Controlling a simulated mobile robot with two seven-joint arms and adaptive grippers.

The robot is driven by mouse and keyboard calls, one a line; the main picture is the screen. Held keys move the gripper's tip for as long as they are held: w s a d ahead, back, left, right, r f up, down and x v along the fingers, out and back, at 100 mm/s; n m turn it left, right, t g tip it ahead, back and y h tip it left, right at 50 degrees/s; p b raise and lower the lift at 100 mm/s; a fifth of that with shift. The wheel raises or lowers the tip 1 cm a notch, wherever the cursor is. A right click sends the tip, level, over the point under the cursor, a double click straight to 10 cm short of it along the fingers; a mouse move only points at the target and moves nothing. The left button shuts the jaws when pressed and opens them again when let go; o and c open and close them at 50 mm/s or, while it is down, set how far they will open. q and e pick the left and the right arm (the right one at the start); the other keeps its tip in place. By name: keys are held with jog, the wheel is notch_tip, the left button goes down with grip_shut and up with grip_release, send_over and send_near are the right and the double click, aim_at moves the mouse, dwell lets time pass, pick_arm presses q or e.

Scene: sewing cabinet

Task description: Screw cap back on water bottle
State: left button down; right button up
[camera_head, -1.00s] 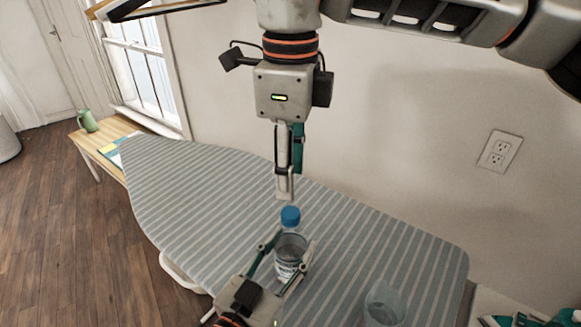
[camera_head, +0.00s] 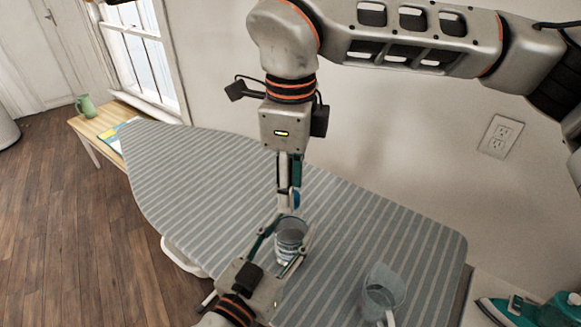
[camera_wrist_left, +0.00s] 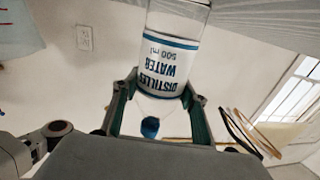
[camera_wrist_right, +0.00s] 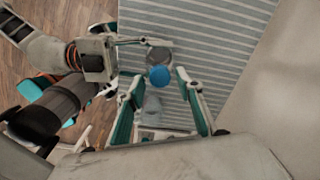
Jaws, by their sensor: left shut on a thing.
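The clear water bottle (camera_head: 289,242) stands upright over the ironing board, with its label readable upside down in the left wrist view (camera_wrist_left: 168,65). My left gripper (camera_head: 288,240) is shut around its body. The blue cap (camera_head: 297,198) is at the bottle's top; it also shows in the left wrist view (camera_wrist_left: 150,127) and right wrist view (camera_wrist_right: 158,76). How well it sits on the neck cannot be told. My right gripper (camera_wrist_right: 158,78) comes from above, open, its fingers on either side of the cap with gaps visible. The fingers partly hide the cap in the head view.
A clear cup (camera_head: 384,290) stands on the striped ironing board (camera_head: 200,190) to the right of the bottle. A teal iron (camera_head: 550,310) is at the lower right. The board's left part is clear. The wall is behind the board.

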jog(key=shift+f, duration=0.5)
grip_shut()
jog(key=shift+m, duration=1)
jog(key=shift+o, duration=0.7)
grip_release()
jog(key=shift+r, duration=0.1)
notch_tip(320, 180, up, 12)
